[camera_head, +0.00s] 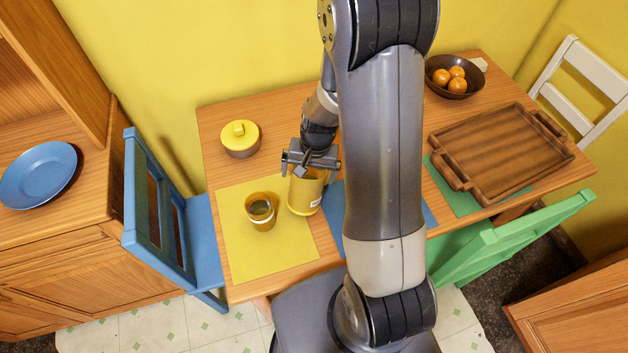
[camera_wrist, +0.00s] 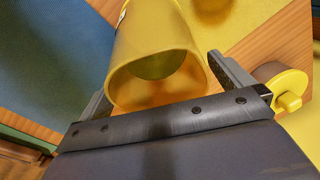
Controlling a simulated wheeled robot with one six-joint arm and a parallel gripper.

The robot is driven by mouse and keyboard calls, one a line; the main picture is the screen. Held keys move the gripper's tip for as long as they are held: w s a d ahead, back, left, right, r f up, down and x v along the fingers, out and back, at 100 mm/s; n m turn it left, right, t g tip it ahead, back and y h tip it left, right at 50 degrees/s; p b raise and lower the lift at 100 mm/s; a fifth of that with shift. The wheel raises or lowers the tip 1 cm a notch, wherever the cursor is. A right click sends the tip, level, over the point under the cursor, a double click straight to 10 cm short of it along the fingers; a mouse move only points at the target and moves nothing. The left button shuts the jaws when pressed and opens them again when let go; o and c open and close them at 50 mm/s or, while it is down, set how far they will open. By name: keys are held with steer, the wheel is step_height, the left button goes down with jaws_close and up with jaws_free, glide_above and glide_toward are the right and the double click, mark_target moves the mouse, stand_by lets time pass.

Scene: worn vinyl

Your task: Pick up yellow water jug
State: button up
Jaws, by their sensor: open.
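The yellow water jug (camera_head: 304,193) stands upright on the right edge of the yellow placemat (camera_head: 240,262) in the head view. My gripper (camera_head: 311,160) is above and at the jug's top and partly covers it. In the wrist view the jug (camera_wrist: 152,55) shows its open mouth between the two fingers of my gripper (camera_wrist: 160,82). The fingers are spread, one on each side of the jug, with a gap visible on the right. I cannot tell whether the left finger touches it.
A yellow cup (camera_head: 261,214) stands close left of the jug. A yellow lidded pot (camera_head: 240,139) is behind it. A brown wooden tray (camera_head: 500,150) and a bowl of oranges (camera_head: 453,76) are at the right. Blue (camera_head: 172,215) and green (camera_head: 510,242) chairs flank the table.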

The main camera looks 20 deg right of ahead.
steer(key=c, duration=1.4)
steer(key=shift+c, duration=0.2)
steer(key=shift+r, duration=0.1)
step_height(320, 180, up, 9)
steer(key=w+d+f+t+h, duration=0.1)
steer(key=w+d, duration=0.1)
steer(key=w, duration=0.3)
steer(key=w+d+f+t+h+p, duration=0.1)
steer(key=w+d, duration=0.1)
steer(key=w, duration=0.4)
steer(key=shift+f+t+h, duration=0.25)
steer(key=shift+t+h, duration=0.15)
